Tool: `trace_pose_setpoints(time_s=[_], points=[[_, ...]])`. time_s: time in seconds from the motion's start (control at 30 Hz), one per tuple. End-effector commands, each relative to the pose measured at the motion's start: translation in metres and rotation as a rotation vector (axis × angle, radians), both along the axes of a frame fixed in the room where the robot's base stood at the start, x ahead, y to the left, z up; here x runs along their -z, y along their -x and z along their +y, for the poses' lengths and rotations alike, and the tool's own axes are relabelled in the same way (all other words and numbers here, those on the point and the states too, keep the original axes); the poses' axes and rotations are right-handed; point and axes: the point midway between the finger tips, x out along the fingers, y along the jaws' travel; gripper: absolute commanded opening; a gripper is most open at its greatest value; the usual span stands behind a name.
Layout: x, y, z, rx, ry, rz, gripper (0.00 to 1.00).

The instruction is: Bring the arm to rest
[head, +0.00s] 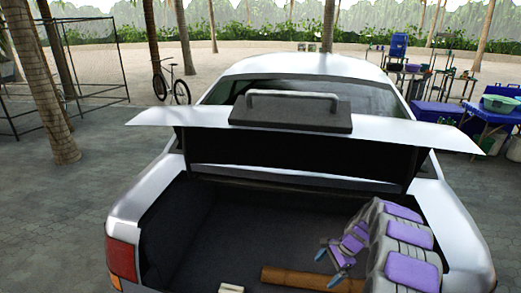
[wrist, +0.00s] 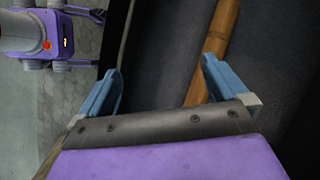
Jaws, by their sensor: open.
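My gripper (head: 329,264) is at the end of my purple and grey arm, which reaches in from the lower right of the head view. It is over the open rear of a white car (head: 140,215). Its two blue fingers are spread apart with nothing between them. In the wrist view my gripper (wrist: 163,66) is also open and empty. A brown wooden cylinder (head: 300,277) lies on the dark cargo floor, below and left of the fingertips in the head view. In the wrist view the cylinder (wrist: 217,42) shows beyond the right finger, apparently untouched.
A raised lid with a grey handle (head: 292,96) stands behind the cargo space. A small pale block (head: 231,288) shows at the bottom edge. The left cargo floor (head: 205,240) is clear. Blue tables (head: 440,110) with items and a bicycle (head: 170,82) are farther off.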

Motion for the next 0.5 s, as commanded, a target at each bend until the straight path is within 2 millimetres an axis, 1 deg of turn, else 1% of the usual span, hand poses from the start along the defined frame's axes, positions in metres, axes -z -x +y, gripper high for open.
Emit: trace_pose_setpoints(time_s=[0.03,0.2,0.37,0.5], points=[[-0.019,0.006,0.010,-0.044,0.002,-0.015,1.00],[-0.069,0.035,0.039,-0.201,0.015,-0.049,1.00],[-0.112,0.070,0.062,-0.344,0.031,-0.081,1.00],[-0.144,0.105,0.079,-0.469,0.051,-0.102,1.00]])
